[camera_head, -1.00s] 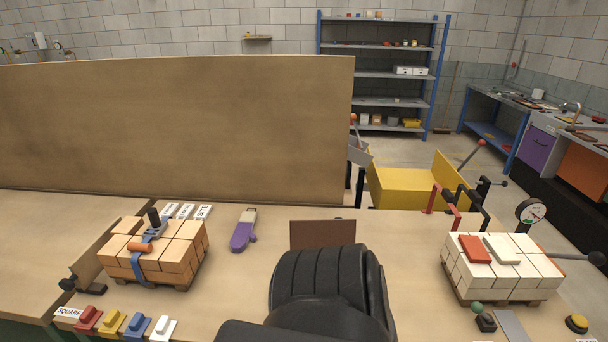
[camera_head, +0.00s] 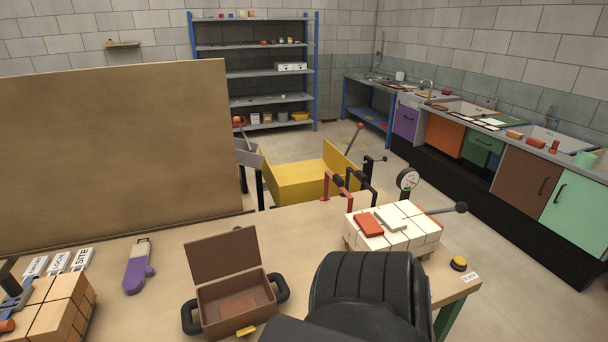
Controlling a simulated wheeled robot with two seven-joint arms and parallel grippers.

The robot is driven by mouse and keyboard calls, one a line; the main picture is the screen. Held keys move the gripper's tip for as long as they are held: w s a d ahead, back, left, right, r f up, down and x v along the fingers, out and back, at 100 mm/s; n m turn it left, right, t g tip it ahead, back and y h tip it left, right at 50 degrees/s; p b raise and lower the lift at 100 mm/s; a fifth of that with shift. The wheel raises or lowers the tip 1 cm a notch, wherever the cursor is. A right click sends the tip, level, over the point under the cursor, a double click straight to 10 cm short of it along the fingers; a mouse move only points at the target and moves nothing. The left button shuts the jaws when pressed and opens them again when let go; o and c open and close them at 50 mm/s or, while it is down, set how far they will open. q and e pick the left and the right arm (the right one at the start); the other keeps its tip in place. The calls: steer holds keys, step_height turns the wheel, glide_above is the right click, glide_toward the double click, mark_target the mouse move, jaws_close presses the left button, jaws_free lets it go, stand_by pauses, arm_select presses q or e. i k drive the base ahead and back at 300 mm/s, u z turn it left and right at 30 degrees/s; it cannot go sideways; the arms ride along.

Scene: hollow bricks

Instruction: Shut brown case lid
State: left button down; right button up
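The brown case (camera_head: 238,304) stands on the bench at the lower middle, with a dark handle on each side and a small yellow latch at its front. Its lid (camera_head: 223,256) stands up at the back, so the case is open. A flat reddish-brown piece shows inside. A black ribbed arm part of mine (camera_head: 362,290) rises just right of the case, apart from it in the picture. Neither gripper's fingers show.
A purple-handled tool (camera_head: 137,270) lies left of the case. Tan bricks (camera_head: 60,312) stand at the lower left. White bricks (camera_head: 402,236) with a red one (camera_head: 368,225) on top stand at the right. A yellow button (camera_head: 459,263) sits near the bench's right edge. A yellow machine (camera_head: 300,180) stands behind.

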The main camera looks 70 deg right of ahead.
mark_target(217, 256)
steer(key=z, duration=1.9)
steer(key=i, duration=0.6)
